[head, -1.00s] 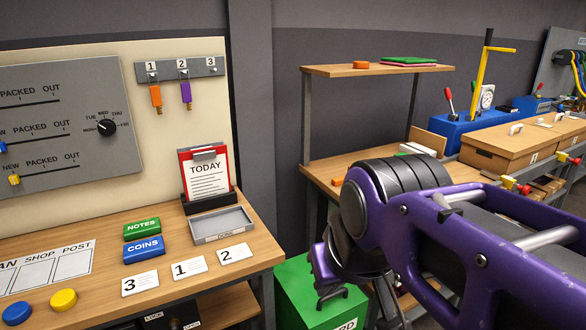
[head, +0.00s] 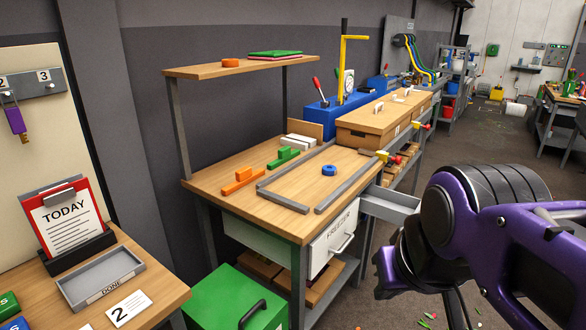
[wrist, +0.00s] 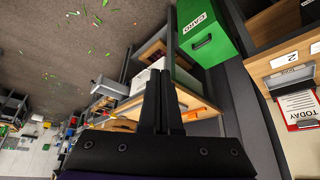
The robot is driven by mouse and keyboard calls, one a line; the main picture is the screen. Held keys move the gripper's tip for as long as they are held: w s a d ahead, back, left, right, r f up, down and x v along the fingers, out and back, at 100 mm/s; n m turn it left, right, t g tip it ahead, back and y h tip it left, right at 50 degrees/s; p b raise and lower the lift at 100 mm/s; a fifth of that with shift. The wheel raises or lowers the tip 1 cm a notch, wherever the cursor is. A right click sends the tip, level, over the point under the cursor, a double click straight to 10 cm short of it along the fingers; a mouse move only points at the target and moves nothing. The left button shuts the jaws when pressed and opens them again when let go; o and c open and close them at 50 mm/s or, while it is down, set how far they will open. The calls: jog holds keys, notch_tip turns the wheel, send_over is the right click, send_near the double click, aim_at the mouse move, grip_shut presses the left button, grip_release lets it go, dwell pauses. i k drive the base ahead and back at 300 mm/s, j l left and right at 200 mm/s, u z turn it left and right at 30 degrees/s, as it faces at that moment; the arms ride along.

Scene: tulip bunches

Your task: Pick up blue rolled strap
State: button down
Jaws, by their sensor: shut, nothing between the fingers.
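A blue rolled strap (head: 329,169) lies on the wooden workbench (head: 232,186) in the head view, between two grey rails. My purple arm is at the right of the head view, its lower end hanging beside the bench, with the fingers not clear there. In the wrist view my gripper (wrist: 159,75) has its two dark fingers together with nothing between them. The strap cannot be made out in the wrist view. My gripper is apart from the strap.
Grey rails (head: 282,201) flank the strap. Orange blocks (head: 241,180) and green blocks (head: 283,157) lie to its left. A shelf (head: 240,67) overhangs the bench's back. A drawer (head: 390,203) juts out at right. A green box (head: 236,303) stands on the floor in front.

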aim_at(330, 170)
jog(key=i+l+u, duration=0.1)
jog(key=u, duration=0.25)
jog(key=l+u, duration=0.1)
jog(key=u, duration=0.25)
jog(key=i+l+u, duration=0.1)
jog(key=u, duration=0.25)
jog(key=i+l+u, duration=0.2)
jog(key=l, duration=0.2)
jog(key=l+u, duration=0.25)
jog(key=k+l, duration=0.05)
jog(key=l, duration=0.05)
